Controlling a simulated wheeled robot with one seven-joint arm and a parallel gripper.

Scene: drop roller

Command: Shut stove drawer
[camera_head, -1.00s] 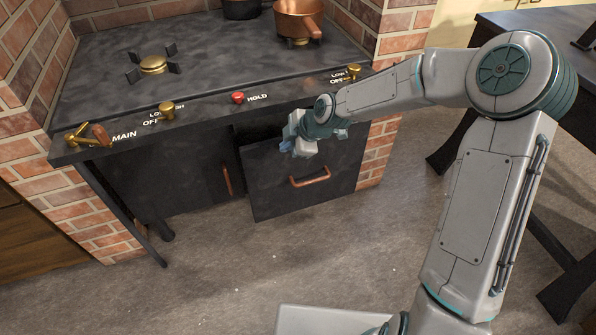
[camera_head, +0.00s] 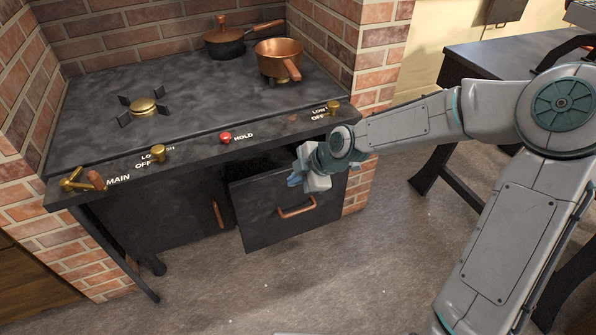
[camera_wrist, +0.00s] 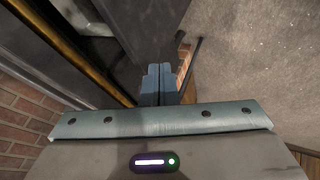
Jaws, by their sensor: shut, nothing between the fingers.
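The black stove drawer (camera_head: 285,222) stands partly open at the right of the stove front, with a dark gap above its left part. Its copper handle (camera_head: 297,206) is on the front panel. My gripper (camera_head: 294,180) is shut and empty, at the upper part of the drawer front, just above the handle. I cannot tell whether it touches the panel. In the wrist view the blue-grey fingers (camera_wrist: 160,78) are together, beside dark stove surfaces on the left. My wrist hides the drawer's upper right corner.
The black stove (camera_head: 210,95) has brass knobs and a red hold button (camera_head: 225,137) along its front. A copper pot (camera_head: 279,58) and a lidded pan (camera_head: 226,42) stand at the back right. A dark table (camera_head: 500,62) is at right. The floor (camera_head: 340,270) in front is clear.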

